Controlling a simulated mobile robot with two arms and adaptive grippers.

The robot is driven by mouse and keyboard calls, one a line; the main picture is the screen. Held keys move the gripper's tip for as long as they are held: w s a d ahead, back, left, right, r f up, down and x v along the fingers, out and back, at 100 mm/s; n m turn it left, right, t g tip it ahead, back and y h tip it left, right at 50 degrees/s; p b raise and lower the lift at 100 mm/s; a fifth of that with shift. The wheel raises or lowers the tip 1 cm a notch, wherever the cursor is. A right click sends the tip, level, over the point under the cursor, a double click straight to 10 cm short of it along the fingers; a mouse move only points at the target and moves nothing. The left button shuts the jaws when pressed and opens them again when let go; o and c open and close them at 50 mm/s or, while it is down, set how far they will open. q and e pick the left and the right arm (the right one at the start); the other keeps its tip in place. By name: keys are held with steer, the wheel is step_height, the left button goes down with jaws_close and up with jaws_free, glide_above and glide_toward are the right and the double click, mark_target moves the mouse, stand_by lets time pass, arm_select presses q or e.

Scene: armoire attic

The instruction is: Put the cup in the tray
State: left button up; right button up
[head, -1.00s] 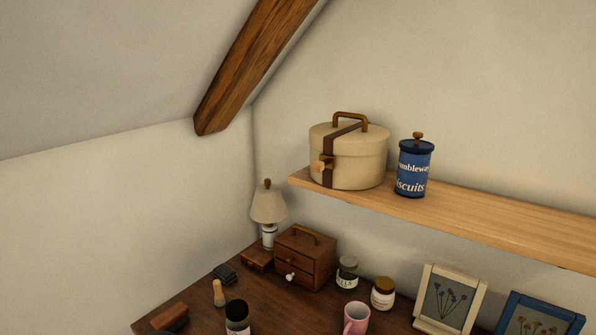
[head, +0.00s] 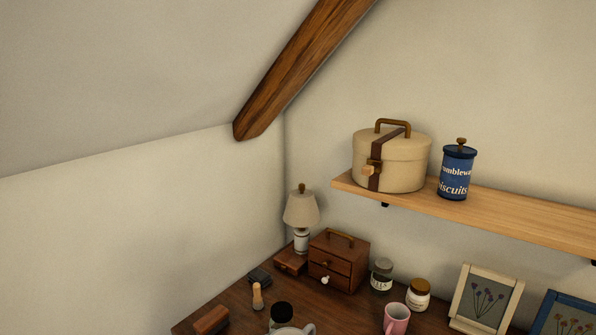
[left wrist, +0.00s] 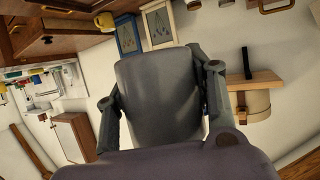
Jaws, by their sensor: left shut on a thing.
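A grey cup (left wrist: 160,100) fills the middle of the left wrist view. My left gripper (left wrist: 158,72) is shut on it, with one finger on each side. At the bottom edge of the head view, the top of a grey cup with a handle (head: 309,328) shows in front of a dark-lidded jar; most of it is cut off. A pink mug (head: 396,318) stands on the dark wooden desk (head: 345,308). I cannot make out a tray in either view. My right gripper is not in view.
On the desk are a small drawer chest (head: 338,262), a lamp (head: 301,212), jars (head: 418,294), a brush (head: 257,296) and picture frames (head: 487,298). A shelf (head: 500,212) above holds a round box (head: 390,162) and a blue biscuit tin (head: 457,173). A sloping beam (head: 300,75) hangs above.

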arm_select(q)
steer(key=w+a+r+n+t+y, duration=0.3)
steer(key=w+a+n+y, duration=0.1)
steer(key=a, duration=0.5)
steer(key=w+a+r+n+t+y, duration=0.3)
steer(key=a+n+y, duration=0.4)
steer(key=a, duration=0.3)
steer(key=shift+w+r+n+t+y, duration=0.3)
steer(key=shift+w+r+n+t, duration=0.15)
steer(key=shift+r, duration=0.2)
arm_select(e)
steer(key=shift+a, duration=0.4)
arm_select(q)
steer(key=shift+s+a, duration=0.1)
